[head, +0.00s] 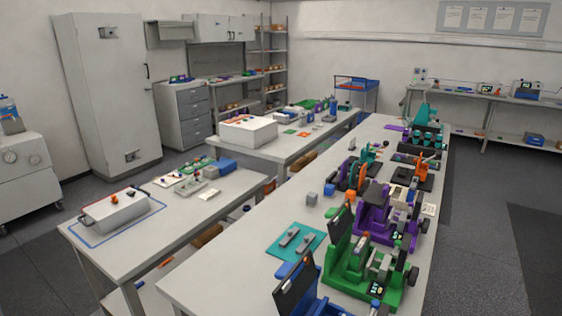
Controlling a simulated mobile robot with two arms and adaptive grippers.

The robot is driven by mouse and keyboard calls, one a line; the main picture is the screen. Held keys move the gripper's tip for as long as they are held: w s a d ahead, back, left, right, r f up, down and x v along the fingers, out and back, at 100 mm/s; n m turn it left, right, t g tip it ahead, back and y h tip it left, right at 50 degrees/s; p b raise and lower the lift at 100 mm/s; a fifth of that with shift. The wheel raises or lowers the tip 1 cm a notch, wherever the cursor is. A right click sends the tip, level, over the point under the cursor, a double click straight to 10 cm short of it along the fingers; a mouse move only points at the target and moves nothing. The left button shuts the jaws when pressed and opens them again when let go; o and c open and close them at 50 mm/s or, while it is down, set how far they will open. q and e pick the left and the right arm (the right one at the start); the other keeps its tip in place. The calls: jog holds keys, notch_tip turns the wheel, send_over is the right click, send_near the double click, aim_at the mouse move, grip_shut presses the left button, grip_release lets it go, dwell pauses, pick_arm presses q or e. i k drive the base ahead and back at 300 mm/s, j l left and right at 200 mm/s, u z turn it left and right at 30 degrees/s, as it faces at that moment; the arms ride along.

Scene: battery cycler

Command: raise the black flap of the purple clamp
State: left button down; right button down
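The purple clamp (369,222) stands on the long bench at right, behind a green clamp (365,281). It has a purple frame, grey parts in its middle and a dark round knob at its right side. A dark panel (376,192), apparently its black flap, shows at its upper left; its exact angle is too small to tell. The green clamp partly hides the purple clamp's near side. Neither of my grippers is in view.
A blue clamp (333,303) with a raised black flap stands nearest. A teal mat (296,243) with grey parts lies left of the green clamp. Orange and teal devices stand behind the purple clamp. The bench's left strip (225,268) is mostly clear.

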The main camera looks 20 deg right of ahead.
aim_at(377, 194)
jog(key=z, duration=1.2)
